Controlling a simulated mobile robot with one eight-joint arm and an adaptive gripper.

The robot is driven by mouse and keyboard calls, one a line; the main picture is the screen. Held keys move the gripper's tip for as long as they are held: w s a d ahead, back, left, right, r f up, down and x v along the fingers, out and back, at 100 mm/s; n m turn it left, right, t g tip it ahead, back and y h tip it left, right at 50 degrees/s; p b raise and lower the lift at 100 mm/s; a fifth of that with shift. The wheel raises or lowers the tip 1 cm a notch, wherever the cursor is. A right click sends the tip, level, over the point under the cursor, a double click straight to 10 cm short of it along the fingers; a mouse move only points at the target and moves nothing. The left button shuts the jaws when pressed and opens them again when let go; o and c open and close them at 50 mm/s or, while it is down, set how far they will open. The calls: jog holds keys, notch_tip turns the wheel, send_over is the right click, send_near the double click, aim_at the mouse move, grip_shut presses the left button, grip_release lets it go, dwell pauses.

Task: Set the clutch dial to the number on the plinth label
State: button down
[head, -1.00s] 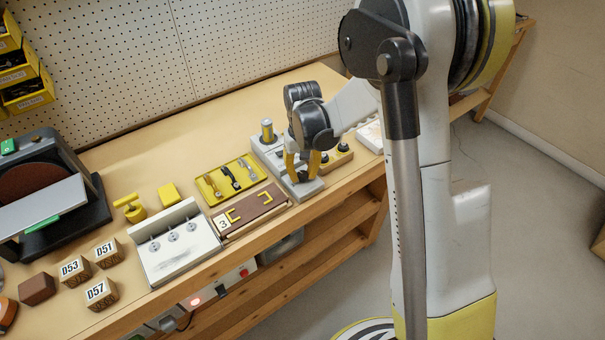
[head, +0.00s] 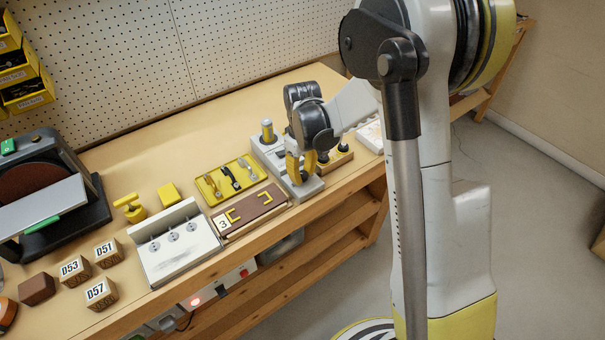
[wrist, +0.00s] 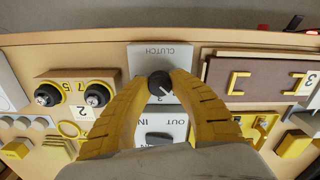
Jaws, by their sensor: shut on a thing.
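The clutch dial (wrist: 160,83) is a black round knob with a white pointer line, on a pale grey plinth marked CLUTCH (wrist: 162,53), which reads upside down in the wrist view. The pointer slants toward the lower right there. My gripper (wrist: 160,84) has its yellow fingers closed on both sides of the dial. In the head view, my gripper (head: 301,180) stands over the grey plinth (head: 309,188) and hides the dial. Marks around the dial are partly hidden and too small to read surely. Below it, IN and OUT flank a dark part (wrist: 159,139).
A brown board (head: 250,209) with yellow handles and a 3 tag lies left of the plinth in the head view. A block with two black knobs (wrist: 77,91) sits on the other side. A 2 tag (wrist: 69,129) lies near it. The bench edge is close.

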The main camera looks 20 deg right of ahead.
aim_at(302, 174)
dwell(0.3)
jog(key=c, duration=1.4)
grip_release()
jog(key=shift+r, duration=0.1)
notch_tip(302, 174, up, 12)
jog(key=s+r+m+t, duration=0.3)
jog(key=s, duration=0.7)
jog(key=s+r+m+t, duration=0.2)
jog(key=s+r+t, duration=0.2)
jog(key=s, duration=0.6)
jog(key=shift+m, duration=0.4)
